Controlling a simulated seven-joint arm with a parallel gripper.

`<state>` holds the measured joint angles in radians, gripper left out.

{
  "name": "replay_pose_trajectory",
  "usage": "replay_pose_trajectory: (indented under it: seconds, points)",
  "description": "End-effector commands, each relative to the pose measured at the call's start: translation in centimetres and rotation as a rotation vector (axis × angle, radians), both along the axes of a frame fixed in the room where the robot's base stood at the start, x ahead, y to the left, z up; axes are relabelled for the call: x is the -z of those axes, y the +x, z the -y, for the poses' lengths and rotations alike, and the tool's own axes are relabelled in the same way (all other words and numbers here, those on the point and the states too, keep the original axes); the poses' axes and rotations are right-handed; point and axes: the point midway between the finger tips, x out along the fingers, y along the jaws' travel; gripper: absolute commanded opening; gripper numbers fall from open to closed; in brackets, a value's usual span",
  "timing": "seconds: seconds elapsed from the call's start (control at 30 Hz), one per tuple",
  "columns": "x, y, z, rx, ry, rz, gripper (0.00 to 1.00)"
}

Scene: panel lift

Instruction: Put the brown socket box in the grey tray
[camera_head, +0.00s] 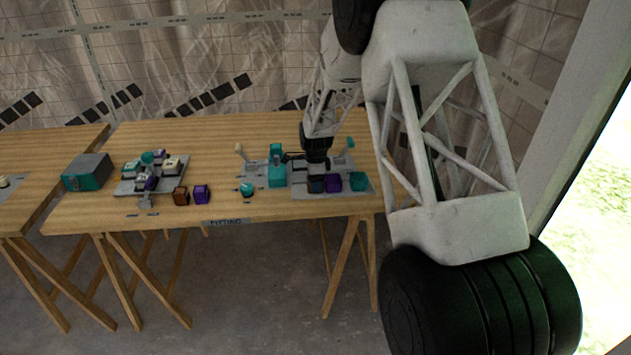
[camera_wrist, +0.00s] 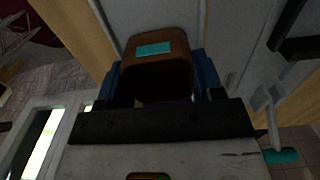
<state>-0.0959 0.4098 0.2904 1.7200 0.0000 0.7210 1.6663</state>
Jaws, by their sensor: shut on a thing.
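My gripper (camera_head: 316,180) is over the grey panel (camera_head: 301,190) at the right part of the table. In the wrist view my gripper (camera_wrist: 157,85) has its blue fingers closed on both sides of a brown box (camera_wrist: 150,68) with a teal label on top. In the head view the held box is mostly hidden by the fingers. I cannot tell whether it touches the grey surface (camera_wrist: 225,30) below. Another brown box (camera_head: 181,196) stands on the bare wood. A grey tray-like board (camera_head: 125,188) at the left carries several small parts.
Another purple box (camera_head: 202,194) and a teal round part (camera_head: 247,190) are on the wood. A grey-teal case (camera_head: 88,172) is far left.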

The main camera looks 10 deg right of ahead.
Motion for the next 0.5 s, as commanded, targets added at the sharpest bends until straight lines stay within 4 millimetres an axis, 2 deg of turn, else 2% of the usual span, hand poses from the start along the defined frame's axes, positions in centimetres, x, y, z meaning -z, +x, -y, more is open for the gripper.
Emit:
replay_pose_trajectory:
  seconds: [0.2, 0.23, 0.37, 0.5]
  points:
    - [0.32, -0.01, 0.0, 0.0, 0.0, 0.0, 0.38]
    - [0.28, 0.0, 0.0, 0.0, 0.0, 0.0, 0.66]
    - [0.26, 0.0, 0.0, 0.0, 0.0, 0.0, 0.85]
    - [0.27, 0.0, 0.0, 0.0, 0.0, 0.0, 0.87]
